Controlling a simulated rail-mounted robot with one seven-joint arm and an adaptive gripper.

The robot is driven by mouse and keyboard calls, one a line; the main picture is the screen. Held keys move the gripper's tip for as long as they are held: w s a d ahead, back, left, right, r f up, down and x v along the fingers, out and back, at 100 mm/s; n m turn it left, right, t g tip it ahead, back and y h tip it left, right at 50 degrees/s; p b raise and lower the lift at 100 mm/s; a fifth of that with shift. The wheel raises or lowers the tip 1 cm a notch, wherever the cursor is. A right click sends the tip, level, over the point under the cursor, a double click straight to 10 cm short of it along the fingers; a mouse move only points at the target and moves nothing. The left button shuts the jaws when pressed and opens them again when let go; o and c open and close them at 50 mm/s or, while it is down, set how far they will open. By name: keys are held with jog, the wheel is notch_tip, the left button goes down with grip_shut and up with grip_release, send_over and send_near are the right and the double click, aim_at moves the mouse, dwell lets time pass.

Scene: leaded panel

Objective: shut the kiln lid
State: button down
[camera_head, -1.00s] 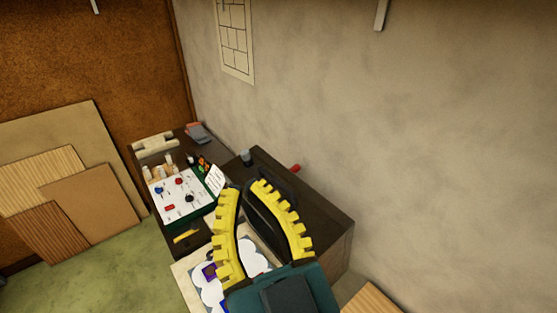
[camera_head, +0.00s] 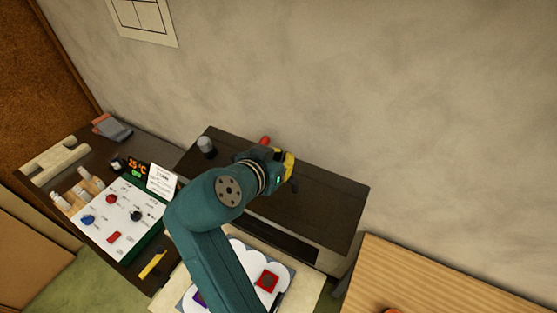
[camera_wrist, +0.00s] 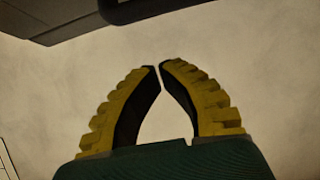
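A dark brown box with a broad flat top (camera_head: 325,190) stands against the wall in the head view. I take it for the kiln; I cannot tell how its lid stands. A dark slot (camera_head: 270,239) runs along its front. My gripper (camera_head: 287,168) is over the back part of this top, its yellow fingers partly hidden by my wrist. In the wrist view my gripper (camera_wrist: 160,66) has its fingertips together with only a thin gap, holding nothing. A dark edge (camera_wrist: 60,18) fills the top left there, apart from the fingers.
A small red thing (camera_head: 265,140) and a grey cup (camera_head: 206,146) are at the box's back left. A wooden table (camera_head: 430,275) stands right. A pale panel with coloured pieces (camera_head: 310,283) lies in front.

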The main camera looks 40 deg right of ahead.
aim_at(283, 184)
jog(key=p+x, duration=0.1)
jog(key=x, duration=0.5)
jog(key=shift+w+r+p, duration=0.1)
jog(key=shift+r+p, duration=0.05)
jog(key=shift+p, duration=0.2)
jog(key=shift+w+f+p, duration=0.1)
jog(key=shift+f+p, duration=0.25)
jog(key=shift+s+a+f+p, duration=0.3)
jog(key=shift+a+f, duration=0.1)
jog(key=shift+a, duration=0.35)
jog(key=shift+s+a+f+p, duration=0.25)
jog(key=shift+a+f, duration=0.15)
jog(key=shift+a, duration=0.3)
jog(key=shift+a, duration=0.15)
